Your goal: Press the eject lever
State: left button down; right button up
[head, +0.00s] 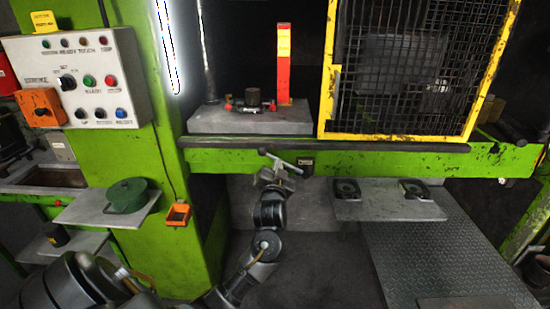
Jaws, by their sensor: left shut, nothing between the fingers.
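The eject lever (284,163) appears as a pale metal bar with a dark end, sticking out at the front edge of the green press bed. My left gripper (275,174) is right below the lever, its fingers pointing up toward it. The gripper is shut with nothing held. It overlaps the lever in the picture, and I cannot tell whether they touch. My right gripper is not in view.
The yellow-framed mesh guard (410,70) stands above the bed at the right. A grey shelf (385,208) with two dark blocks juts out to the right of my arm. A control panel (80,80) and a small orange box (178,214) are on the left.

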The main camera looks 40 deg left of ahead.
pick_arm(q)
jog(key=shift+w, duration=0.15)
jog(key=p+x, duration=0.3)
jog(key=x, duration=0.7)
jog(key=shift+r, duration=0.1)
jog(key=f, duration=0.1)
jog(key=s+f+p, duration=0.1)
jog(key=a+f, duration=0.1)
jog(key=shift+s, duration=0.3)
jog(key=shift+s+f, duration=0.25)
jog(key=shift+f, duration=0.05)
jog(key=shift+w+f, duration=0.1)
